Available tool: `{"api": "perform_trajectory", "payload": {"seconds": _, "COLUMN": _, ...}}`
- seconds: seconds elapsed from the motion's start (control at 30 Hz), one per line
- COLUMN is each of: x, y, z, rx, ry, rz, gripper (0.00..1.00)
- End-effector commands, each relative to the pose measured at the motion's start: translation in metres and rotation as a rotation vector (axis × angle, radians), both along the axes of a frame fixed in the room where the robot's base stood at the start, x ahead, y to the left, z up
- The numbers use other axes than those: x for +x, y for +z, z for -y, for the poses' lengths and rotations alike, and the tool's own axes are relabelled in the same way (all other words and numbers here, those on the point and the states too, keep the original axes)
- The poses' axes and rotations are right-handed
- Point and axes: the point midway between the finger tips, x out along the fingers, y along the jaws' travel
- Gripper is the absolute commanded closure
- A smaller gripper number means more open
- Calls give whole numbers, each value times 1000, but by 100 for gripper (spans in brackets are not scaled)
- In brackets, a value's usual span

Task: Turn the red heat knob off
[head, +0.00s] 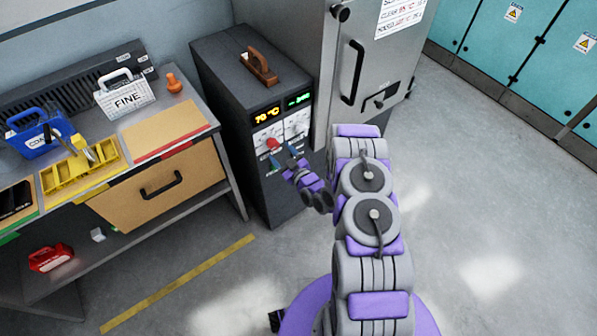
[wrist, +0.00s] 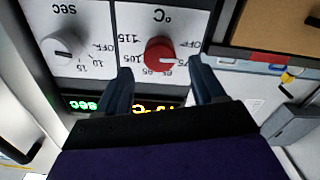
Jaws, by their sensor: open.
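The red heat knob (wrist: 160,54) sits on a white dial plate marked °C on the front of a dark control cabinet (head: 218,75). In the head view the red knob (head: 272,143) is small, just above my gripper. My gripper (wrist: 161,78) is open, its two fingers reaching toward the panel on either side of the red knob. I cannot tell whether a finger touches it. My gripper also shows in the head view (head: 283,162). The cabinet's amber display (head: 266,115) reads about 70 °C.
A grey knob (wrist: 62,46) on a dial marked sec is beside the red one. A workbench with a wooden drawer (head: 160,186) stands left of the cabinet. A tall grey oven with a black handle (head: 353,72) stands right. The floor in front is open.

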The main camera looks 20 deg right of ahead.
Motion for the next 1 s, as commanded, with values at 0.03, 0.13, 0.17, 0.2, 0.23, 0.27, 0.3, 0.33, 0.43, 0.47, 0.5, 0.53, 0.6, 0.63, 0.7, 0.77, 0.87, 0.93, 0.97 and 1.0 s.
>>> {"api": "perform_trajectory", "payload": {"seconds": 0.03, "x": -10, "y": 1, "z": 5, "rx": 4, "ry": -4, "rz": -4, "gripper": 31}}
{"api": "perform_trajectory", "payload": {"seconds": 0.13, "x": -27, "y": -1, "z": 10, "rx": 3, "ry": -3, "rz": -8, "gripper": 31}}
{"api": "perform_trajectory", "payload": {"seconds": 0.17, "x": -31, "y": 0, "z": 11, "rx": 2, "ry": -4, "rz": -7, "gripper": 31}}
{"api": "perform_trajectory", "payload": {"seconds": 0.2, "x": -37, "y": 0, "z": 13, "rx": 1, "ry": -2, "rz": -5, "gripper": 31}}
{"api": "perform_trajectory", "payload": {"seconds": 0.23, "x": -41, "y": 0, "z": 14, "rx": 2, "ry": -2, "rz": -3, "gripper": 31}}
{"api": "perform_trajectory", "payload": {"seconds": 0.27, "x": -45, "y": 0, "z": 16, "rx": 1, "ry": -2, "rz": -3, "gripper": 31}}
{"api": "perform_trajectory", "payload": {"seconds": 0.3, "x": -51, "y": 0, "z": 19, "rx": 1, "ry": -3, "rz": -1, "gripper": 31}}
{"api": "perform_trajectory", "payload": {"seconds": 0.33, "x": -55, "y": 0, "z": 20, "rx": 2, "ry": -3, "rz": -2, "gripper": 31}}
{"api": "perform_trajectory", "payload": {"seconds": 0.43, "x": -70, "y": 0, "z": 24, "rx": 1, "ry": -2, "rz": -4, "gripper": 31}}
{"api": "perform_trajectory", "payload": {"seconds": 0.47, "x": -73, "y": -1, "z": 25, "rx": 1, "ry": -2, "rz": -5, "gripper": 31}}
{"api": "perform_trajectory", "payload": {"seconds": 0.5, "x": -79, "y": -1, "z": 27, "rx": 1, "ry": -3, "rz": -5, "gripper": 31}}
{"api": "perform_trajectory", "payload": {"seconds": 0.53, "x": -83, "y": -1, "z": 28, "rx": 1, "ry": -1, "rz": -6, "gripper": 31}}
{"api": "perform_trajectory", "payload": {"seconds": 0.6, "x": -91, "y": -1, "z": 30, "rx": 1, "ry": -1, "rz": -4, "gripper": 31}}
{"api": "perform_trajectory", "payload": {"seconds": 0.63, "x": -94, "y": -1, "z": 31, "rx": 1, "ry": -2, "rz": -4, "gripper": 31}}
{"api": "perform_trajectory", "payload": {"seconds": 0.7, "x": -100, "y": -1, "z": 33, "rx": 1, "ry": -2, "rz": -3, "gripper": 31}}
{"api": "perform_trajectory", "payload": {"seconds": 0.77, "x": -104, "y": -1, "z": 34, "rx": 0, "ry": -1, "rz": -2, "gripper": 31}}
{"api": "perform_trajectory", "payload": {"seconds": 0.87, "x": -110, "y": -1, "z": 36, "rx": 1, "ry": 0, "rz": -1, "gripper": 31}}
{"api": "perform_trajectory", "payload": {"seconds": 0.93, "x": -112, "y": -1, "z": 36, "rx": 1, "ry": 0, "rz": 0, "gripper": 31}}
{"api": "perform_trajectory", "payload": {"seconds": 0.97, "x": -113, "y": -1, "z": 37, "rx": 1, "ry": 0, "rz": 0, "gripper": 31}}
{"api": "perform_trajectory", "payload": {"seconds": 1.0, "x": -113, "y": -1, "z": 37, "rx": 1, "ry": 0, "rz": 0, "gripper": 31}}
